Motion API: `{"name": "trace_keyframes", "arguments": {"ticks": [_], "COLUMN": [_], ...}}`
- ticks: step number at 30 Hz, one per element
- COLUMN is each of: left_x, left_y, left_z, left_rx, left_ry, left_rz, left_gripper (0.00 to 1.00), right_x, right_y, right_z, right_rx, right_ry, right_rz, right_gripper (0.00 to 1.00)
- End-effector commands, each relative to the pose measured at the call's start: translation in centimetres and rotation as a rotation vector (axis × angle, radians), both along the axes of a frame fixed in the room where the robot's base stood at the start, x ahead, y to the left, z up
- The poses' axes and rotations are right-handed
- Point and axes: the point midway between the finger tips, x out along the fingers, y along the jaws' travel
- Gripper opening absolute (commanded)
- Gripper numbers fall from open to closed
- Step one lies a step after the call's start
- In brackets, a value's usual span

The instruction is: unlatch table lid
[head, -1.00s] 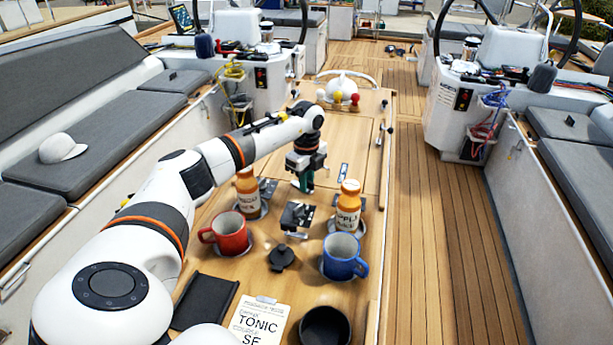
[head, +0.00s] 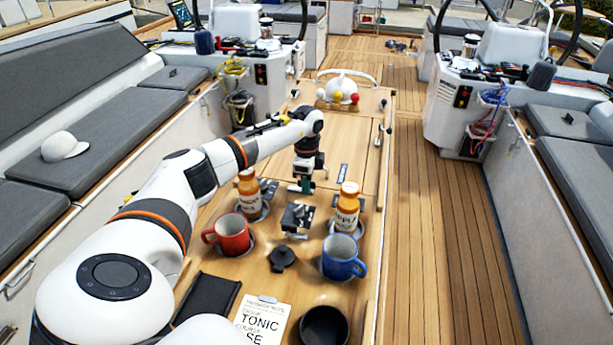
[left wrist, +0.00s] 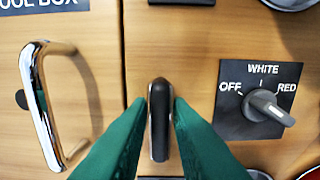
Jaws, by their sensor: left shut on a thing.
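In the left wrist view, a black latch lever (left wrist: 160,120) with a bright metal edge stands on the wooden table top, beside the seam of the lid. The green fingers of my left gripper (left wrist: 160,115) are shut on it, one on each side. The lid (left wrist: 95,20) has a chrome bar handle (left wrist: 42,105) to the left of the seam. In the head view my left gripper (head: 301,187) is down at the table, behind the switch panel, and hides the latch there. My right gripper is in neither view.
A rotary switch panel (left wrist: 262,103) marked OFF, WHITE, RED is close on the right. Orange bottles (head: 250,195) (head: 347,208), a red mug (head: 230,235) and a blue mug (head: 341,257) stand around it. The deck (head: 440,240) right of the table is clear.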

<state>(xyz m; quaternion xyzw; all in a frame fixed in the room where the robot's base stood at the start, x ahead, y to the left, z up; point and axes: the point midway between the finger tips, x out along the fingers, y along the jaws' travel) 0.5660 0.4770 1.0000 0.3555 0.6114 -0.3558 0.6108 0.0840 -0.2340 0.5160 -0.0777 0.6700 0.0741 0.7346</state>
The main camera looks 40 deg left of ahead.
Motion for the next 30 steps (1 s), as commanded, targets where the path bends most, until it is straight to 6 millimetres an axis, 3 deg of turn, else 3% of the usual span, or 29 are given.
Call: {"name": "trace_keyframes", "arguments": {"ticks": [9, 10, 12, 23, 30], "left_x": [0.2, 0.2, 0.1, 0.1, 0.2], "left_y": [0.1, 0.1, 0.1, 0.1, 0.1], "left_z": [0.3, 0.3, 0.2, 0.4, 4.3], "left_rx": [0.001, 0.001, 0.000, 0.000, 0.000], "left_ry": [-0.008, -0.008, -0.007, -0.004, -0.009], "left_rz": [0.006, 0.006, 0.006, 0.003, 0.002], "left_gripper": [0.00, 0.23, 0.34, 0.35, 0.35], "right_x": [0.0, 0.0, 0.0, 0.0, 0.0], "right_y": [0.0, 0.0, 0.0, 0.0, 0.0], "right_z": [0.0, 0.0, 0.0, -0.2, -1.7], "right_rx": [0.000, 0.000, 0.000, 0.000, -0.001], "right_ry": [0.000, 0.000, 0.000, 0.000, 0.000], "right_rz": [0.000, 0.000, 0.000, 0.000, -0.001], "right_gripper": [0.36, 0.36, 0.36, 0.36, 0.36]}}
